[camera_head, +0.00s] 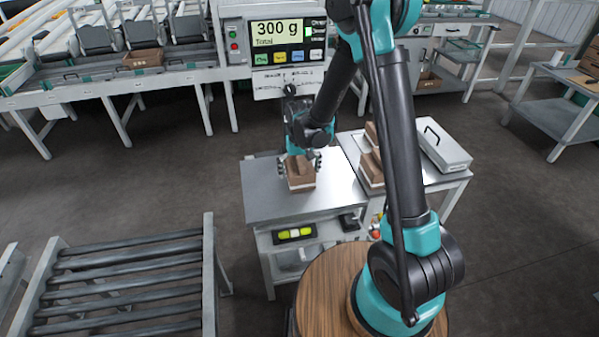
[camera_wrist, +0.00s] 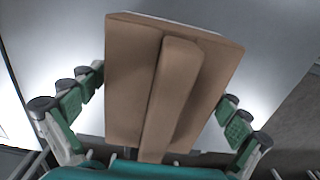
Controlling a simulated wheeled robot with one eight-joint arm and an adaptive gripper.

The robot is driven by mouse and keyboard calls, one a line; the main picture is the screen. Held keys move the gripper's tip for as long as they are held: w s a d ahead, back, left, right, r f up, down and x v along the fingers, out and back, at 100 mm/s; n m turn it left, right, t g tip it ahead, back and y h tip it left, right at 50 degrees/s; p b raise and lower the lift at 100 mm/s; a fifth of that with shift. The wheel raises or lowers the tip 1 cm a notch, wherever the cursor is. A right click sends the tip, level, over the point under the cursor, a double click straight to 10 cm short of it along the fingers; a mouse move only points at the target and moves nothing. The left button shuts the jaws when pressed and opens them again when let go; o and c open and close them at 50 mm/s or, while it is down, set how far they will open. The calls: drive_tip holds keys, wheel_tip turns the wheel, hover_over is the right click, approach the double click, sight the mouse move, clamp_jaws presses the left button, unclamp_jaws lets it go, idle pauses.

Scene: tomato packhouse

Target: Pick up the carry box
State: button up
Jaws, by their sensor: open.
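The brown carry box (camera_head: 301,183) with a raised central handle stands on the grey metal table (camera_head: 262,205). My gripper (camera_head: 300,164) is right above it, pointing down. In the wrist view the carry box (camera_wrist: 125,85) fills the middle, with its handle bar (camera_wrist: 172,95) running lengthwise. The green-padded fingers of my gripper (camera_wrist: 158,105) are spread on either side of the box, with gaps visible between pads and box. The gripper is open and holds nothing.
Other brown boxes (camera_head: 371,168) and a grey lidded case (camera_head: 444,148) stand on the side table to the right. A scale display (camera_head: 281,42) reading 300 g is behind. A roller conveyor (camera_head: 125,282) stands front left. The table left of the box is clear.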

drive_tip(key=c, duration=1.4)
